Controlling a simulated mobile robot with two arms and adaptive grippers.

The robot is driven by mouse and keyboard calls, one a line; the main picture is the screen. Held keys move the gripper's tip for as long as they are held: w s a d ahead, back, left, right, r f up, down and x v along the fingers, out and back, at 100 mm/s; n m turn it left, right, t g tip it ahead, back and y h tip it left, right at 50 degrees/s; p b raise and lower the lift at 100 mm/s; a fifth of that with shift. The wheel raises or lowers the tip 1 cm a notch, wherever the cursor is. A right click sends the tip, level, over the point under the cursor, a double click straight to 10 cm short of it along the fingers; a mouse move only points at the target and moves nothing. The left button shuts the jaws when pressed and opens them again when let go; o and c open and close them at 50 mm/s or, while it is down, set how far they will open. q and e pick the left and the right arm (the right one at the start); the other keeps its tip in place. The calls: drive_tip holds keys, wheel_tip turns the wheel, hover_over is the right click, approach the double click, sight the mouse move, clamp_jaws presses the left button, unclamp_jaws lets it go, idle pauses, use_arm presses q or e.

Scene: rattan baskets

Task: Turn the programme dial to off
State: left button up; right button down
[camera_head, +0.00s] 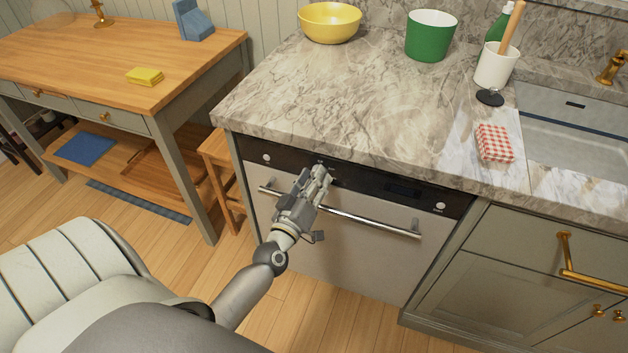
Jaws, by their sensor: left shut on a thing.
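The dishwasher (345,258) is built in under the marble counter, with a dark control panel (400,190) along its top edge and a silver bar handle (375,221) below. My left gripper (323,172) reaches up across the handle to the middle of the panel. Its fingers are shut on the programme dial, which they mostly hide. I cannot read which way the dial points. A round light button (267,158) sits at the panel's left end and another (440,206) at its right end. My right gripper is not in view.
On the counter (350,100) stand a yellow bowl (330,22), a green pot (431,36), a white crock (496,65) and a checked cloth (495,143). A wooden stool (222,170) is left of the dishwasher. A cabinet with brass handles (520,275) adjoins on the right.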

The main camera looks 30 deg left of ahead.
use_arm(q)
drive_tip(key=n, duration=0.7)
drive_tip(key=shift+f+n+y, duration=0.1)
drive_tip(key=shift+n+y, duration=0.2)
drive_tip(key=shift+n, duration=0.1)
drive_tip(key=n+b, duration=0.1)
drive_tip(key=n, duration=0.5)
drive_tip(key=shift+n+y, duration=0.3)
drive_tip(key=shift+n, duration=0.1)
drive_tip(key=n, duration=0.6)
drive_tip(key=shift+d+n+g+y, duration=0.1)
drive_tip(key=shift+n+g+y, duration=0.2)
drive_tip(key=shift+n, duration=0.1)
drive_tip(key=n, duration=0.6)
drive_tip(key=shift+d, duration=0.1)
drive_tip(key=shift+n, duration=0.3)
drive_tip(key=o, duration=1)
drive_tip(key=shift+o, duration=0.2)
